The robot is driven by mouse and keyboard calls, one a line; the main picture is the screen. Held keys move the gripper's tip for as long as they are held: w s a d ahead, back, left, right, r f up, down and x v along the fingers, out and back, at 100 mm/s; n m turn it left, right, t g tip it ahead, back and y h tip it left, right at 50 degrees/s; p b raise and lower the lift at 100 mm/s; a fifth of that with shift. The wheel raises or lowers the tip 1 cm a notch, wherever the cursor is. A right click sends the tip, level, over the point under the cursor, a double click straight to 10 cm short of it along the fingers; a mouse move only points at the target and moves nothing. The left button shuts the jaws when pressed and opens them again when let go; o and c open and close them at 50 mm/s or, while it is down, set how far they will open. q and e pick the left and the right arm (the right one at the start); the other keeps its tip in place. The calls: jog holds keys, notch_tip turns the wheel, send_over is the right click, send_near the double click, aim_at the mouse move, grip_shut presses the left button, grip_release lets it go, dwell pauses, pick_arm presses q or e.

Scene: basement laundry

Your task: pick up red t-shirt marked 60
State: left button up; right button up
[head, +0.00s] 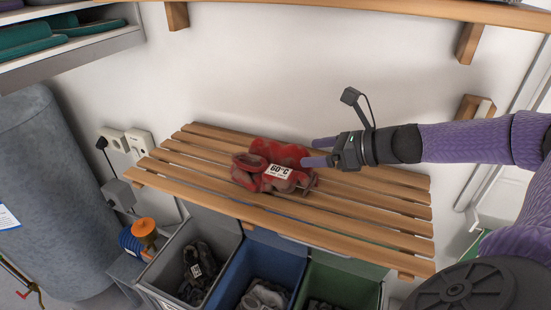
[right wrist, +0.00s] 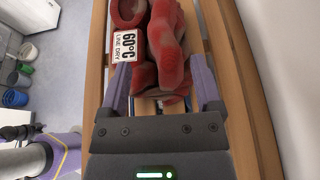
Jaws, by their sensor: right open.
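The red t-shirt (head: 262,167) lies crumpled on a slatted wooden shelf (head: 352,190). Its white label reads 60°C and faces forward. In the right wrist view the red t-shirt (right wrist: 168,50) lies ahead of the gripper, with the label at its left side. My right gripper (head: 312,152) comes in from the right, at the shirt's right end. In the right wrist view the right gripper (right wrist: 163,88) is open, its two purple fingers apart at the near end of the shirt. Whether the fingers touch the cloth I cannot tell. My left gripper is not in view.
A grey tank (head: 45,180) stands at left. The white wall is close behind the shelf. Bare slats lie left of the shirt.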

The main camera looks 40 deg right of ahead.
aim_at(306, 148)
jog(key=p+x, duration=0.1)
jog(key=x, duration=0.1)
jog(key=p+x, duration=0.2)
jog(key=shift+w+r, duration=0.35)
jog(key=shift+w+a+f, duration=0.1)
jog(key=shift+w+f, duration=0.2)
jog(key=shift+f, duration=0.05)
jog(key=shift+s, duration=0.1)
jog(key=shift+c, duration=0.7)
grip_shut()
